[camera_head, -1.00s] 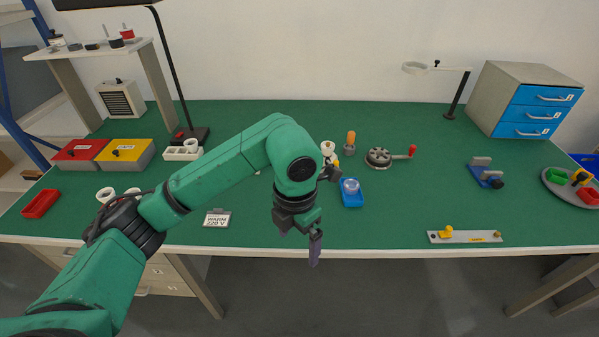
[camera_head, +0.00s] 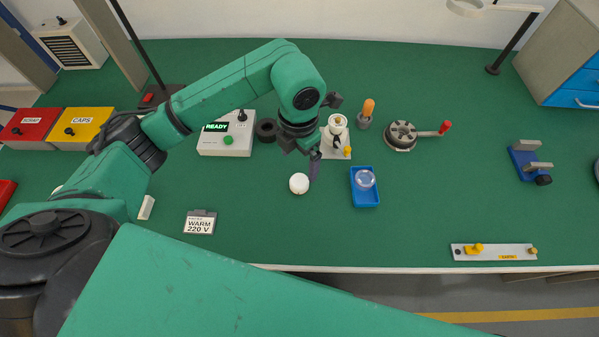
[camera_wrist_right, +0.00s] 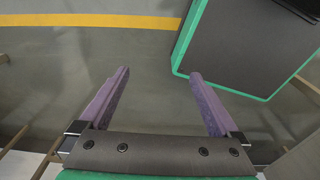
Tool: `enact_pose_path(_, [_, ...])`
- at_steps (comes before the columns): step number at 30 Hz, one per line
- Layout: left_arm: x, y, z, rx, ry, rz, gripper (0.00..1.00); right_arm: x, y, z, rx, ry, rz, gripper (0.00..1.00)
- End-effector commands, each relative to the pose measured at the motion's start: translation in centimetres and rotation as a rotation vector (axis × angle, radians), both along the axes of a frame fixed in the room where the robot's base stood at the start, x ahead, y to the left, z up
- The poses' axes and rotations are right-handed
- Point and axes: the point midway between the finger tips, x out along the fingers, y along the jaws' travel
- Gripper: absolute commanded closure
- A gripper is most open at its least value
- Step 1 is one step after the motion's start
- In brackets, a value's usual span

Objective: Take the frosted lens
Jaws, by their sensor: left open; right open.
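A round white dome (camera_head: 299,183), which looks like the frosted lens, lies on the green bench top. A translucent, pale round lens (camera_head: 365,179) lies in a small blue tray (camera_head: 366,202) to its right; I cannot tell for sure which of the two is the frosted one. My left gripper (camera_head: 313,165) points down just above and to the right of the white dome in the picture. It is open, seen side-on, and nothing shows between its fingers. My right gripper (camera_wrist_right: 159,76) is open and empty over the grey floor in the right wrist view.
Behind the left gripper stand a READY box (camera_head: 226,140), a black ring (camera_head: 266,130) and a white fixture (camera_head: 336,142). A crank wheel (camera_head: 401,136) is farther right. The bench is clear between the tray and the yellow-knobbed bar (camera_head: 493,252).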

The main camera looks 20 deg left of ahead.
Motion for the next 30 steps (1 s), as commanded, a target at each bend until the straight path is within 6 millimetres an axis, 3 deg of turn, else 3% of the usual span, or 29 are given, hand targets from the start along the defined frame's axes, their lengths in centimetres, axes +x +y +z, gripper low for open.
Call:
enact_pose_path(5, [0.0,0.0,-3.5,0.001,0.004,0.002,0.01,-1.2,-0.1,1.3,-0.001,0.020,0.000,0.02])
enact_pose_path(12, [-0.2,-0.1,-7.0,0.001,0.007,0.003,0.01,0.8,0.1,3.8,0.002,-0.013,0.001,0.02])
enact_pose_path(15, [-0.1,-0.1,-8.9,-0.001,0.003,0.002,0.01,1.1,0.1,3.9,0.003,-0.018,0.001,0.02])
enact_pose_path(22, [0.0,-0.1,-9.6,0.000,-0.001,0.001,0.01,0.5,0.1,3.7,0.002,-0.009,0.001,0.02])
enact_pose_path(23, [0.0,-0.1,-9.6,0.000,-0.001,0.001,0.08,0.4,0.1,3.7,0.002,-0.008,0.001,0.02])
enact_pose_path(29, [0.0,-0.1,-9.6,-0.001,-0.001,0.001,0.85,0.4,0.1,3.7,0.001,-0.006,0.001,0.02])
enact_pose_path(30, [0.0,-0.1,-9.6,-0.001,-0.001,0.002,0.88,0.3,0.1,3.7,0.001,-0.006,0.001,0.02])
